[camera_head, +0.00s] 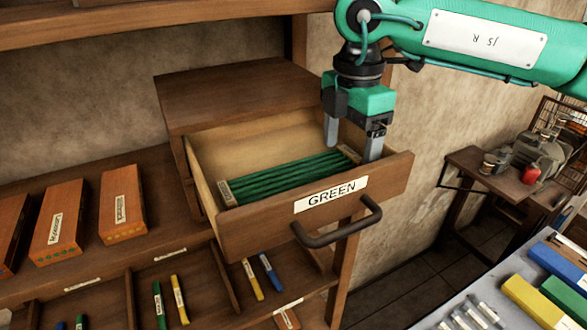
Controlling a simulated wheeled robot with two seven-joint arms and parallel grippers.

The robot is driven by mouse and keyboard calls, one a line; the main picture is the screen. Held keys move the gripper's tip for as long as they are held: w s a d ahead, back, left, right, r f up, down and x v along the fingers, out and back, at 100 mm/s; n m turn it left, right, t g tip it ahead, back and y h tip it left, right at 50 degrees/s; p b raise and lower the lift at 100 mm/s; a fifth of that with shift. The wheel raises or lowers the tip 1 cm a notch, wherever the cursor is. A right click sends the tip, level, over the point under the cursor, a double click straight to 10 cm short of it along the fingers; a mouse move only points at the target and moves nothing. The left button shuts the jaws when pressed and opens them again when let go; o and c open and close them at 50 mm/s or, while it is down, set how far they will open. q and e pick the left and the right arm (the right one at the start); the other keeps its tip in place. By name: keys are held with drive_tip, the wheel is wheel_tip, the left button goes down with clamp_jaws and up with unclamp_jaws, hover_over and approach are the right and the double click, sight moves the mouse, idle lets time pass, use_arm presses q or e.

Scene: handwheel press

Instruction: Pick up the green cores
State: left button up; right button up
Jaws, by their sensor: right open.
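Several long green cores (285,177) lie side by side in an open wooden drawer (240,236) labelled GREEN, with a dark handle on its front. My right gripper (352,152) points down over the right end of the drawer, its two fingers apart. One finger is near the right ends of the cores, the other close to the drawer's front right corner. The gripper looks empty, and I cannot tell how deep its tips reach. The right ends of the cores are partly hidden by the gripper. My left gripper is not in view.
Orange-brown labelled boxes (123,205) stand on the shelf at left. Shelf compartments below hold green, yellow and blue sticks.

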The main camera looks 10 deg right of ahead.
drive_tip(key=c, duration=1.2)
drive_tip(key=shift+o, duration=0.2)
drive_tip(key=shift+r, duration=0.1)
